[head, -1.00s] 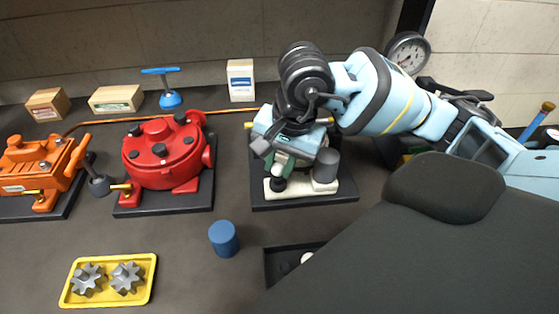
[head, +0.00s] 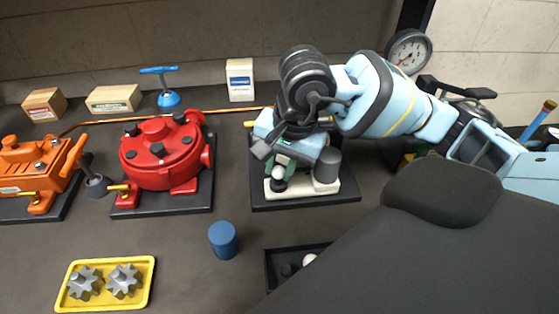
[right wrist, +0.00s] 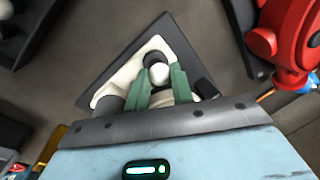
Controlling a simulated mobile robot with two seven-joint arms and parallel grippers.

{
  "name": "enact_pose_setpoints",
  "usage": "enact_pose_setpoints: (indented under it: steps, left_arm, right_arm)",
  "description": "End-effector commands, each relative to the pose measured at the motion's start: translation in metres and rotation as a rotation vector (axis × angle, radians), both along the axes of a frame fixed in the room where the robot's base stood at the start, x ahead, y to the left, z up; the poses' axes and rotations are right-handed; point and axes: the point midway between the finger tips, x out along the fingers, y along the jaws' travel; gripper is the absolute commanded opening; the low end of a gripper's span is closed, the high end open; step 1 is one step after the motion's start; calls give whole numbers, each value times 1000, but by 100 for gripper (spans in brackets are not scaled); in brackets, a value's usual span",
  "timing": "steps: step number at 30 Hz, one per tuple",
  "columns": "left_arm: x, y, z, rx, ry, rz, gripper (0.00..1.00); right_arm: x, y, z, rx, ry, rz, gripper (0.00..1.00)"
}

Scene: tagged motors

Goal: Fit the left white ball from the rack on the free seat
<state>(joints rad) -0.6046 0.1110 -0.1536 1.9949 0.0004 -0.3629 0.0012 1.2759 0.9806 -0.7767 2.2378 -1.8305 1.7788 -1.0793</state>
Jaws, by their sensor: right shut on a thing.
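My right gripper (right wrist: 160,88) has green fingers and is shut on a white ball (right wrist: 158,73), which shows between the fingertips in the right wrist view. It is over the cream-white motor (head: 325,187) on a black base plate in the head view. The ball is at or just above a dark round part (head: 278,186) of that motor; I cannot tell whether they touch. The dark rack (head: 268,268) is at the bottom of the head view, with another white ball (head: 309,259) in it. My own body hides part of the rack. My left gripper is not in view.
The red motor (head: 160,160) and orange motor (head: 30,175) stand to the left on black plates. A blue cylinder (head: 223,240) and a yellow tray (head: 148,283) with gears are in front. Small boxes (head: 240,80) and a gauge (head: 408,52) are behind.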

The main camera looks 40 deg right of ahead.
Motion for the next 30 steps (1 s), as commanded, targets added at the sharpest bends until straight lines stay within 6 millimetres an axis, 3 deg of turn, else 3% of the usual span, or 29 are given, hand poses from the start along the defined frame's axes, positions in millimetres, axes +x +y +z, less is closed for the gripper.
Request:
enact_pose_setpoints:
  steps: [11, 12, 18, 30]
  left_arm:
    - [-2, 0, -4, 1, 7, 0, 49]
    - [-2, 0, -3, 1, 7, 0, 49]
    - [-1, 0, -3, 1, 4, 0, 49]
    - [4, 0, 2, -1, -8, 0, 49]
  right_arm:
    - [0, 0, -2, 0, 0, 0, 2]
    - [0, 0, -3, 0, 0, 0, 25]
    - [0, 0, -3, 0, 0, 0, 49]
    - [0, 0, 3, 0, -2, 0, 49]
